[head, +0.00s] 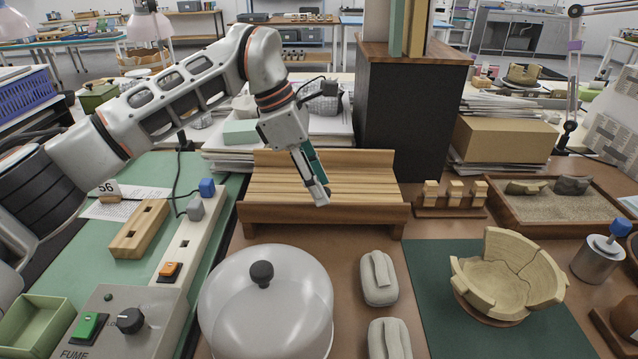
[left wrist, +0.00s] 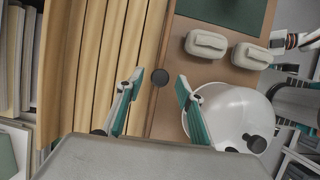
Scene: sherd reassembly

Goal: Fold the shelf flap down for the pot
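The wooden slatted shelf (head: 270,188) stands behind the clear dome, with a low raised back edge. I cannot tell which part of it is the flap. The pot (head: 512,283) is a tan, broken-rimmed bowl at the right. My left gripper (head: 317,190) points down over the shelf's right-hand half, near its front edge. In the left wrist view the left gripper (left wrist: 157,88) is open, fingers wide apart and nothing between them. The slats (left wrist: 95,70) lie left of it there. A dark round spot shows beyond the fingertips; I cannot tell what it is.
A clear dome (head: 285,310) with a dark knob stands in front of the shelf. Two grey wrapped blocks (head: 379,278) lie right of it, beside the dark green mat (head: 435,262). A black cabinet (head: 405,125) rises behind the shelf. A control box (head: 125,320) is at front left.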

